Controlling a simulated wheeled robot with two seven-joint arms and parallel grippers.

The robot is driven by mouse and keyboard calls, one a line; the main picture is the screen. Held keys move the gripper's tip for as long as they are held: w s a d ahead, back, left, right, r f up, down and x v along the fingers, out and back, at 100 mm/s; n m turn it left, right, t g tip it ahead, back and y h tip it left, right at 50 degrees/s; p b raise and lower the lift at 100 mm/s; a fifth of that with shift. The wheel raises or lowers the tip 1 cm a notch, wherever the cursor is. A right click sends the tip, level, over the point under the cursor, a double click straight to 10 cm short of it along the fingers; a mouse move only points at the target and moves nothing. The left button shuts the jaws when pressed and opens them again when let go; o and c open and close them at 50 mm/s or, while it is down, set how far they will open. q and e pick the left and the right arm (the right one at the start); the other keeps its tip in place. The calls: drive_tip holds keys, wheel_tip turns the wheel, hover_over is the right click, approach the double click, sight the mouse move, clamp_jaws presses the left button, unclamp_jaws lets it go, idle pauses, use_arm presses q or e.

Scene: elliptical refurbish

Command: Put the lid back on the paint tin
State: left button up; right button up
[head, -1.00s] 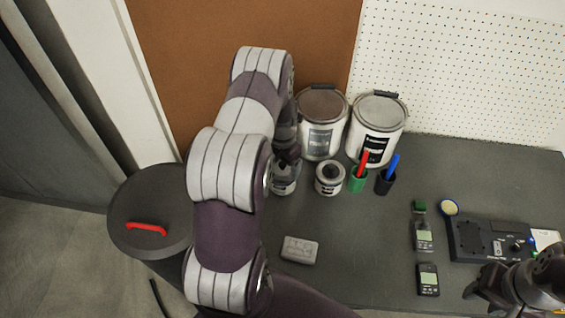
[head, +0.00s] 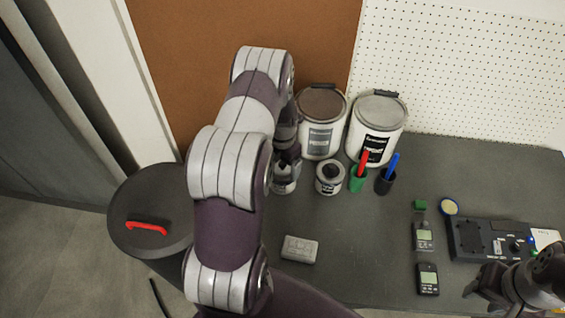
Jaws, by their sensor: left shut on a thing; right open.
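My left gripper (head: 287,163) is shut right above a small tin (head: 284,185) near the back of the table. The lid it grips is too small and too hidden by the fingers and arm to make out. The top of this small tin is mostly covered by the gripper; I cannot tell whether they touch. A second small tin (head: 329,179), pale with a dark round centre on top, stands upright just to the right. My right gripper (head: 477,284) is open and empty at the lower right, partly cut by the frame edge.
Two large paint cans (head: 376,128) stand behind. A green cup (head: 357,180) with a red marker and a dark cup (head: 385,184) with a blue one stand right. Meters (head: 428,279), a black device (head: 490,239) and a grey block (head: 300,249) lie around. The table's middle is clear.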

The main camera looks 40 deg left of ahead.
idle(0.4)
use_arm(q)
drive_tip(key=o, duration=0.7)
drive_tip(key=shift+r+p, duration=2.9)
drive_tip(key=shift+r, duration=0.65)
drive_tip(key=shift+f, duration=0.1)
drive_tip(key=shift+c, duration=0.3)
clamp_jaws()
